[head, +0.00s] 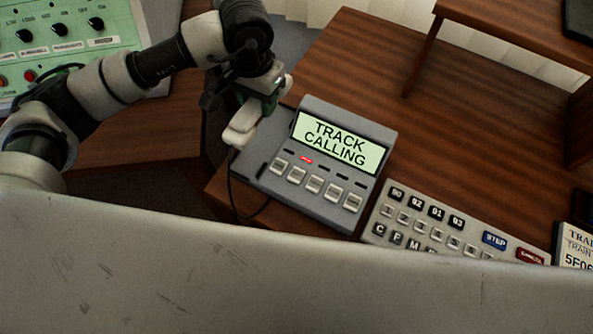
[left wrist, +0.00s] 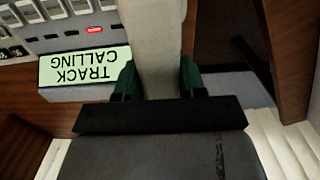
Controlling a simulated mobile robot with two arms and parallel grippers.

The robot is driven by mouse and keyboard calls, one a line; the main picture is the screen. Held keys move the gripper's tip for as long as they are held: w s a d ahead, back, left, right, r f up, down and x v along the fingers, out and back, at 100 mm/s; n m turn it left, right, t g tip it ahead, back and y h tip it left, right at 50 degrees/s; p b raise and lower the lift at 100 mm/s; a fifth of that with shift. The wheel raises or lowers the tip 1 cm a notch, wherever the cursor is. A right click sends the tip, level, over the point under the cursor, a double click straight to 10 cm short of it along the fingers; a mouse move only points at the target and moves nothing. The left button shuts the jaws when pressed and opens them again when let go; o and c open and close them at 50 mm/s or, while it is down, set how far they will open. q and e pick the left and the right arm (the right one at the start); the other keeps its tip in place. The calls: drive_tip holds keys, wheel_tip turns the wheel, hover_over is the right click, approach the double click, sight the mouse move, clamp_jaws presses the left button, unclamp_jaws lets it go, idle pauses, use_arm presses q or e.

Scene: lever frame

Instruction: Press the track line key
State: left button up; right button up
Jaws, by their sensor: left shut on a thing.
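The grey desk telephone (head: 338,217) shows "TRACK CALLING" on its lit screen (head: 341,140). A row of pale keys (head: 314,183) lies below the screen, with a small indicator above each. The second indicator from the left (head: 305,159) glows red; it also shows in the left wrist view (left wrist: 95,30). My left gripper (head: 262,100) is shut on a pale handset (head: 243,127) at the phone's left side. The handset (left wrist: 158,45) runs between the green fingers in the left wrist view. I cannot tell whether it touches the phone. My right gripper is out of view.
A keypad panel (head: 452,225) with several lettered keys sits right of the phone. A dark cord (head: 232,190) hangs at the desk's left edge. A green control panel (head: 75,40) stands at the far left. The wooden desk (head: 350,62) behind the phone is clear.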

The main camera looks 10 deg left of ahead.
sight(221, 135)
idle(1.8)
use_arm(q)
drive_tip(key=s+a+f+n, duration=0.1)
drive_tip(key=s+a+n, duration=0.3)
drive_tip(key=s, duration=0.4)
drive_tip(key=shift+a+f, duration=0.25)
drive_tip(key=shift+a, duration=0.55)
drive_tip(key=shift+w, duration=0.1)
drive_tip(key=shift+d, duration=0.1)
